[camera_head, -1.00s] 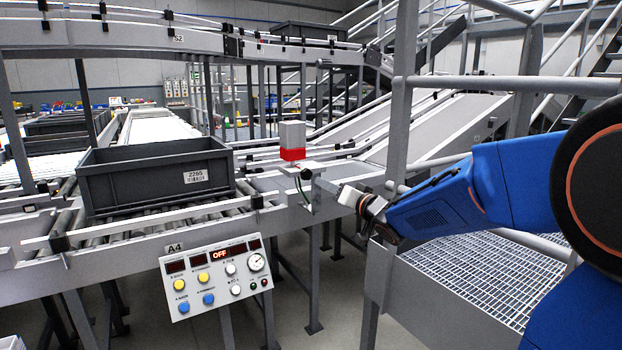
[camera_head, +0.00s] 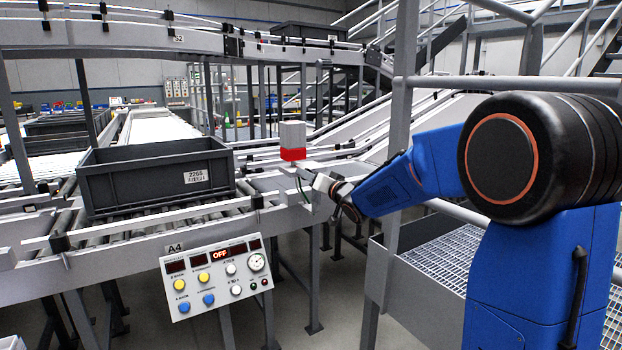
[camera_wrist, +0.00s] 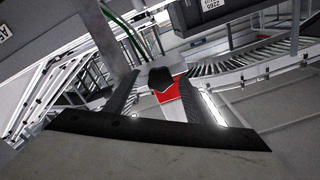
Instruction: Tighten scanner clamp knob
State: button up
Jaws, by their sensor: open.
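The scanner (camera_head: 292,141), a pale grey box with a red band, stands upright on a bracket at the conveyor's edge. Its red part also shows in the wrist view (camera_wrist: 168,93), behind the knob. The dark clamp knob (camera_wrist: 158,77) lies between the two black fingers of my gripper (camera_wrist: 160,80) in the wrist view, with the fingers apart on either side. I cannot tell whether either finger touches it. In the head view my gripper (camera_head: 312,182) is just below and right of the scanner and covers the knob's place.
A grey tote (camera_head: 135,185) marked 2265 sits on the rollers left of the scanner. A control panel (camera_head: 217,278) reading OFF hangs below the conveyor's front. A grey post (camera_head: 398,120) and railings stand close to my arm, with grating (camera_head: 445,255) at the right.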

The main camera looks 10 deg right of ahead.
jog(key=c, duration=1.1)
jog(key=shift+o, duration=0.2)
jog(key=shift+n, duration=0.4)
jog(key=n, duration=2.3)
jog(key=shift+f, duration=0.1)
